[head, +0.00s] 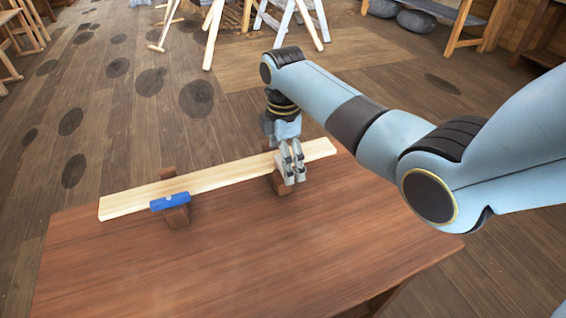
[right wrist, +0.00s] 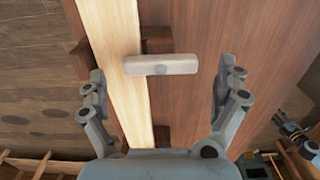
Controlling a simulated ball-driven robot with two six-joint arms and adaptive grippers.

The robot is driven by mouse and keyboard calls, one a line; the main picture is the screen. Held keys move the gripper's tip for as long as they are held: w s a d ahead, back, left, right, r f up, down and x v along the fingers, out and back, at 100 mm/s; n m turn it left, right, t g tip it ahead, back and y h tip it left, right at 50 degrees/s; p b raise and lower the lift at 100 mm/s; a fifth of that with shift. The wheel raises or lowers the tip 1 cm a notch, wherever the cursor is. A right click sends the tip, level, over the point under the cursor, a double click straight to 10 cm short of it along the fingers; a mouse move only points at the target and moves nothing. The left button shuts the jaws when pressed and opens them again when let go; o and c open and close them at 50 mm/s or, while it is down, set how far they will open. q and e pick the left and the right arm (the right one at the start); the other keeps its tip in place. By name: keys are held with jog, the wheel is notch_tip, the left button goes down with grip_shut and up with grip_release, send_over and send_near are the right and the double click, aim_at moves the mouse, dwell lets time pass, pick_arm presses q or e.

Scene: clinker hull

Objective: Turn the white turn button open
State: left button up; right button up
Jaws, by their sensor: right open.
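A pale wooden plank (head: 225,175) lies between wooden blocks on the table. In the right wrist view, the white turn button (right wrist: 175,66) lies crosswise to the plank (right wrist: 115,45), with its left end over the plank's edge. My right gripper (head: 291,180) points down over the right block (head: 275,184) and hides most of the white button in the head view. In the wrist view the gripper (right wrist: 160,92) is open, one finger on either side of the button, with gaps between. A blue turn button (head: 163,202) sits on the left block, lengthwise along the plank.
The reddish table top (head: 210,260) is clear in front of the plank. Trestles (head: 295,20) and a bench (head: 440,15) stand farther back on the plank floor. My right arm comes in from the right over the table.

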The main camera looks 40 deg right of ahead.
jog(key=shift+f, duration=0.85)
jog(key=c, duration=1.1)
pick_arm(q)
jog(key=shift+w, duration=0.6)
pick_arm(e)
jog(key=shift+c, duration=0.2)
